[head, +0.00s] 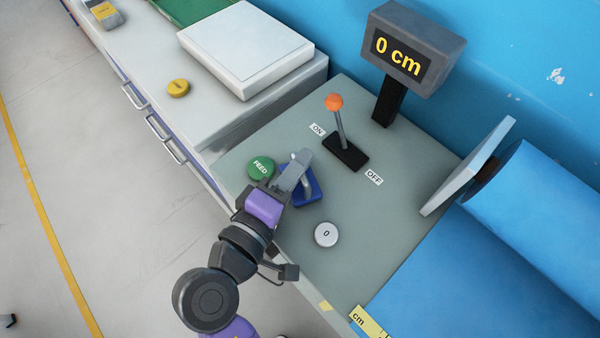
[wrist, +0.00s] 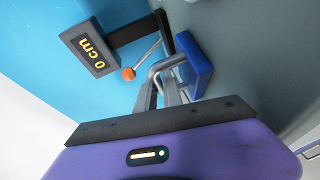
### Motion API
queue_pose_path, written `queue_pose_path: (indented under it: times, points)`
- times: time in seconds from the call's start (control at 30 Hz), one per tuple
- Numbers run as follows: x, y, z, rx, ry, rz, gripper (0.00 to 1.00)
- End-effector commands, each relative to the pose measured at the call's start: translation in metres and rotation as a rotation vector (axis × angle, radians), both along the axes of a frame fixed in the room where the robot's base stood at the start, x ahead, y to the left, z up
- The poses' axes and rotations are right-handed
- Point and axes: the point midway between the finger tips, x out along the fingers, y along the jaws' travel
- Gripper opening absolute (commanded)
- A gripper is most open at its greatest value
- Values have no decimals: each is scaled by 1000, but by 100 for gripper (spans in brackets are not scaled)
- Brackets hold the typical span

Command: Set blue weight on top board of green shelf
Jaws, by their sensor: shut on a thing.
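The blue weight (head: 312,188) is a blue block with a grey metal handle, at the grey machine table. It also shows in the wrist view (wrist: 201,62), with its handle toward me. My gripper (head: 298,166) is shut on the handle of the blue weight, and its fingers (wrist: 163,88) show in the wrist view. I cannot tell whether the weight touches the table or is just above it. No green shelf shows clearly; only part of a green surface (head: 190,8) shows at the top edge of the head view.
Near the weight are a green FEED button (head: 261,168), a white 0 button (head: 326,234), and an orange-knobbed lever (head: 335,103). A "0 cm" display (head: 410,52) stands behind. A blue roll (head: 540,210) is at right.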

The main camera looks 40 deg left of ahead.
Motion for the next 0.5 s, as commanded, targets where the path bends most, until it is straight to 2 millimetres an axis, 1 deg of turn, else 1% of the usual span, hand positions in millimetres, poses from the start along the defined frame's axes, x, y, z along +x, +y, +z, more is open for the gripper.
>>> queue_pose_path:
  times: [0.17, 0.27, 0.37, 0.47, 0.5]
  points:
    - [0, 0, 2, 1, -1, 1, 0]
    - [0, 0, 8, 2, -2, 0, 0]
    - [0, 1, 17, 4, -2, 1, 0]
    - [1, 0, 33, 7, -3, -1, 0]
    - [1, 0, 41, 9, -2, -2, 0]
